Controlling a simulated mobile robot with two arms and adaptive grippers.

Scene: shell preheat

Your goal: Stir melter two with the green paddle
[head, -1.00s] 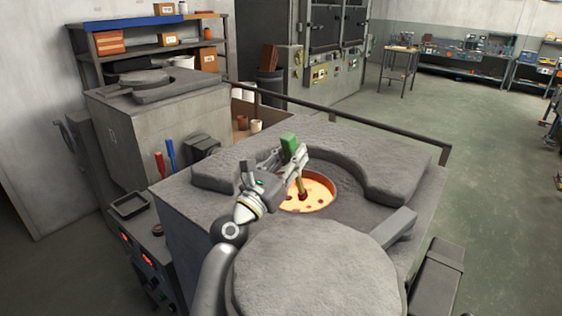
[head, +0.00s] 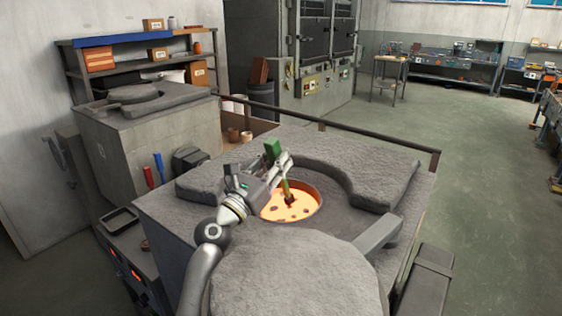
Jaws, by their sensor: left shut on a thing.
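The near melter (head: 160,218) has an open round mouth with glowing orange melt (head: 304,211) and several dark lumps in it. I cannot read a number on it. My left gripper (head: 280,167) is shut on the green paddle (head: 272,149), just above the left rim of the mouth. The paddle stands nearly upright, its green handle top above the jaws. Its lower shaft reaches down into the melt, where its end is hidden. My right gripper is not in view.
A round grey lid (head: 300,280) lies in front of the mouth. A raised stone collar (head: 375,185) curves behind it. A second melter (head: 150,140) stands at the left back. Red (head: 149,177) and blue (head: 159,166) handles stand between them. A rail (head: 370,137) runs behind.

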